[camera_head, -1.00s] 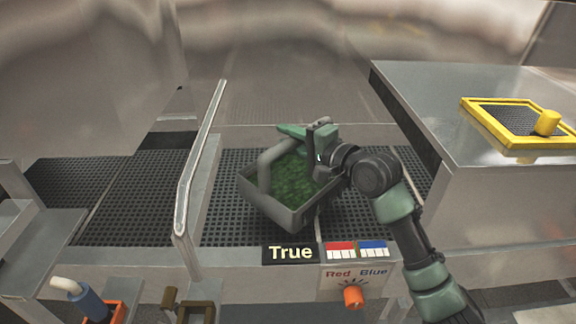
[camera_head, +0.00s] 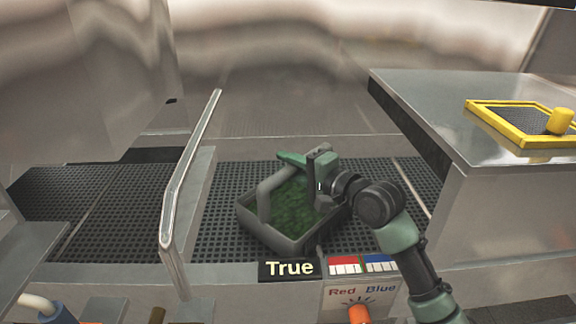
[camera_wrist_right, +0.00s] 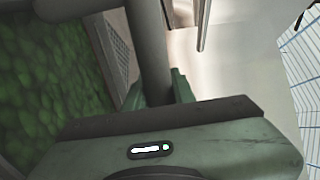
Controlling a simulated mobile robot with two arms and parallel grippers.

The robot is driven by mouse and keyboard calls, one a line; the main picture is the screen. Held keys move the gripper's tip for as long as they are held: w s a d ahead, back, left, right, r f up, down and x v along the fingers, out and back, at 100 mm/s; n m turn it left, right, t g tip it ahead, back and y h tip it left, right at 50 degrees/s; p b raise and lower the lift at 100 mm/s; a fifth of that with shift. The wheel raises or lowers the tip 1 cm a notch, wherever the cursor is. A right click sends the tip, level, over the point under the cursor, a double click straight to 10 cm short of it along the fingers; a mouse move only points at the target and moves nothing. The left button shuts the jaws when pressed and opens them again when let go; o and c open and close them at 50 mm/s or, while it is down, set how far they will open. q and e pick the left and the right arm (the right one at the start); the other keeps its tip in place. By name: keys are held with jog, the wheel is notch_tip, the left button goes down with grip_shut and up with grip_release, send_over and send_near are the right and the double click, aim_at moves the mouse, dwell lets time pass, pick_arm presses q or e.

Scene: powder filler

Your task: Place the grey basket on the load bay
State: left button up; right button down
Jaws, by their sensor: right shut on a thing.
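The grey basket (camera_head: 262,235) holds green leafy contents and has a thick grey handle arching over it. It is on or just above the black perforated mat of the load bay (camera_head: 225,182), behind the "True" label; I cannot tell if its whole base touches. My right gripper (camera_head: 303,168) is shut on the basket's handle, which also shows between the fingers in the right wrist view (camera_wrist_right: 150,50). The fingertips are partly hidden by the handle and gripper body. My left gripper is not in view.
A metal rail (camera_head: 185,190) stands left of the basket. A steel cabinet (camera_head: 490,165) with a yellow-framed mesh panel (camera_head: 520,122) rises at the right. An orange knob (camera_head: 358,314) and red and blue labels are at the front. The mat behind the basket is clear.

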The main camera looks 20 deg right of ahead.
jog(key=c, duration=1.3)
grip_release()
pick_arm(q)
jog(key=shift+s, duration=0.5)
pick_arm(e)
jog(key=shift+o, duration=0.7)
pick_arm(q)
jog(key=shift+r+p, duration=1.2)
jog(key=shift+p, duration=0.05)
pick_arm(e)
jog(key=v, duration=1.2)
jog(key=shift+r, duration=0.15)
